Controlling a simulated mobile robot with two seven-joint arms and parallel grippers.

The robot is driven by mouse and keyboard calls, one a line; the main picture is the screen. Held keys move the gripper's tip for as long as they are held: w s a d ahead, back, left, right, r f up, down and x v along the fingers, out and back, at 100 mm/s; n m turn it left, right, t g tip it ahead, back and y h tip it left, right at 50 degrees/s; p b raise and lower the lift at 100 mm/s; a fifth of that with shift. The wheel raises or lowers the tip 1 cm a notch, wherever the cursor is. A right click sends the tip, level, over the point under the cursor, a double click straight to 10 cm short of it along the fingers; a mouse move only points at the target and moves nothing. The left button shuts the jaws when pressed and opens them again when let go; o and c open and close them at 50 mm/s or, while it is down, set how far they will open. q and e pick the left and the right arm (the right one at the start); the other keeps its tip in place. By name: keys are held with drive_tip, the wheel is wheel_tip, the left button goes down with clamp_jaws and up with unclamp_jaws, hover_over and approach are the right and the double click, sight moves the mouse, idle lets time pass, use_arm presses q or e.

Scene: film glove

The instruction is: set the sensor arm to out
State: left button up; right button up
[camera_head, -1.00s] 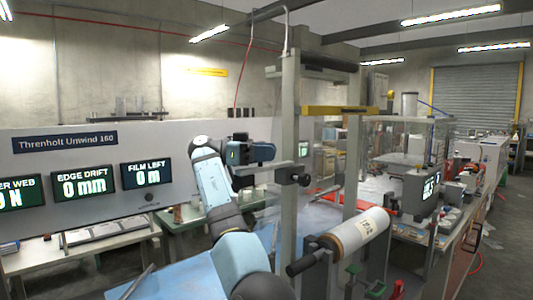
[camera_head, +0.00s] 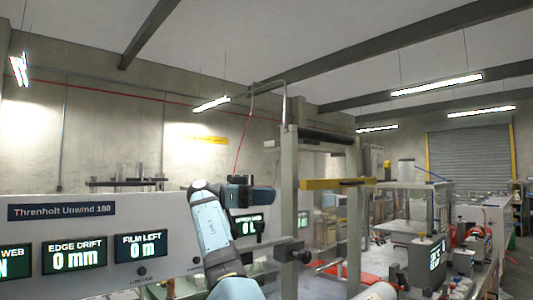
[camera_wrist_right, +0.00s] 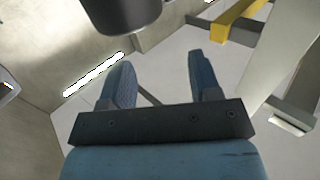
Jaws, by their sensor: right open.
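My right gripper (camera_head: 264,194) is raised in front of the light panel, left of the grey upright frame post (camera_head: 289,205). In the right wrist view the right gripper (camera_wrist_right: 158,68) shows two blue fingers spread apart with nothing between them. A yellow crossbar (camera_head: 338,184) spans the frame; the yellow bar also shows at the top right of the wrist view (camera_wrist_right: 238,18). A grey bar with a dark knob (camera_head: 302,256) sits low on the post, below the gripper. I cannot tell for sure which part is the sensor arm. My left gripper is out of view.
The panel (camera_head: 100,205) with lit displays stands at the left. Another display (camera_head: 248,226) shows just below the gripper. The film roll (camera_head: 380,291) is cut off at the bottom edge. A clear-walled machine (camera_head: 415,210) stands right.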

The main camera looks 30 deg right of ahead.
use_arm(q)
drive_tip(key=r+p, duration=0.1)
drive_tip(key=p, duration=0.1)
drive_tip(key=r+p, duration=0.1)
drive_tip(key=p, duration=0.1)
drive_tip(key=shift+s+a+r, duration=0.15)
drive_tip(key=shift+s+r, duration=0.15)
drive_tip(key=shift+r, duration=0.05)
use_arm(e)
wheel_tip(320, 180, up, 12)
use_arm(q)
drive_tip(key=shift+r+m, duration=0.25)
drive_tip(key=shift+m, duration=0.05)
use_arm(e)
drive_tip(key=shift+r, duration=0.1)
